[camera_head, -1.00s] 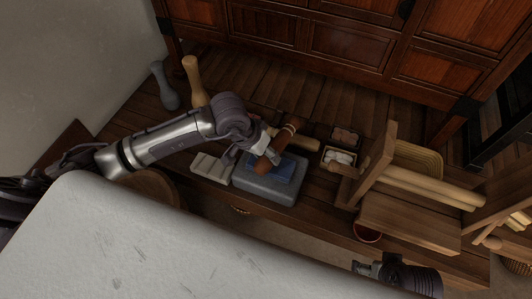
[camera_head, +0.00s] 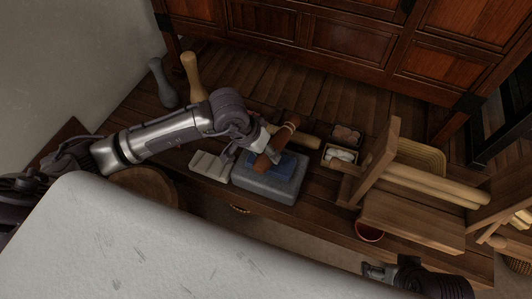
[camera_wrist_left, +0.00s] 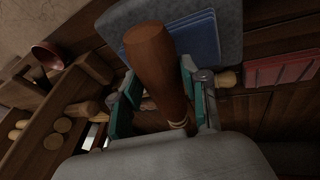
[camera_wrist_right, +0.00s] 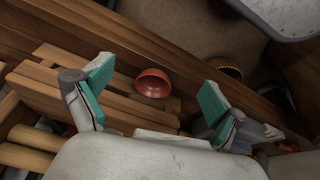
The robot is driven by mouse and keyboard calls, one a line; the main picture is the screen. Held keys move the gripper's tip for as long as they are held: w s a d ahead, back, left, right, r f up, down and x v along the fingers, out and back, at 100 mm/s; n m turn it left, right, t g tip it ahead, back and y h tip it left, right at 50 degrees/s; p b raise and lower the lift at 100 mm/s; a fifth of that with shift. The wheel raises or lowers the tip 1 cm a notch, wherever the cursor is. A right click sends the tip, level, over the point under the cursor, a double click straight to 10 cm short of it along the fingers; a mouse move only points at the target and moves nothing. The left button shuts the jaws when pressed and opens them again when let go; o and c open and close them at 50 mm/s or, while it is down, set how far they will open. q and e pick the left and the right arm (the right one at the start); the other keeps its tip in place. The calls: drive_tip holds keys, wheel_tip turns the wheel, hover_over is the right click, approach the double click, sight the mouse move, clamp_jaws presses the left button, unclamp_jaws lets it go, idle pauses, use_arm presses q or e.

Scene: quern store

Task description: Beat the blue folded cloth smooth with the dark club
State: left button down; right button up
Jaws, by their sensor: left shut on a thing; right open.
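The dark reddish-brown club (camera_head: 270,156) is held in my left gripper (camera_head: 263,143), slanting above the grey stone block (camera_head: 268,188). My left gripper also shows in the left wrist view (camera_wrist_left: 160,98), its fingers on both sides of the club (camera_wrist_left: 152,55). The blue folded cloth (camera_head: 286,166) lies on the block, partly hidden by the club. In the left wrist view the cloth (camera_wrist_left: 203,35) shows stacked layers beside the club's thick end. I cannot tell whether the club touches it. My right gripper (camera_wrist_right: 155,95) is open and empty at the lower right of the head view.
A pale ridged board (camera_head: 211,166) lies left of the block. Grey (camera_head: 164,85) and tan (camera_head: 193,78) bottle-shaped clubs stand at the back left. Small boxes (camera_head: 341,154) and a wooden frame (camera_head: 378,165) stand right. A red bowl (camera_wrist_right: 153,82) is near my right gripper.

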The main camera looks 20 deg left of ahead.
use_arm(q)
drive_tip(key=shift+r, duration=0.9)
wheel_tip(320, 180, down, 3)
drive_tip(key=b, duration=0.2)
drive_tip(key=shift+r+b, duration=0.1)
drive_tip(key=shift+b, duration=0.2)
drive_tip(key=shift+f+b, duration=0.5)
drive_tip(key=shift+b, duration=0.05)
use_arm(e)
drive_tip(key=w+a+t, duration=0.2)
drive_tip(key=w+t, duration=0.1)
drive_tip(key=w, duration=0.3)
drive_tip(key=shift+f+y, duration=0.2)
drive_tip(key=shift+y, duration=0.2)
drive_tip(key=shift+d, duration=0.1)
drive_tip(key=shift+s, duration=0.1)
use_arm(q)
drive_tip(key=shift+r+p, duration=0.8)
drive_tip(key=shift+r, duration=1.1)
use_arm(e)
drive_tip(key=s+d+f+g, duration=0.1)
drive_tip(key=s+g, duration=0.2)
drive_tip(key=s, duration=0.3)
drive_tip(key=shift+d+f+h, duration=0.15)
drive_tip(key=shift+d+h, duration=0.25)
use_arm(q)
drive_tip(key=shift+r, duration=0.1)
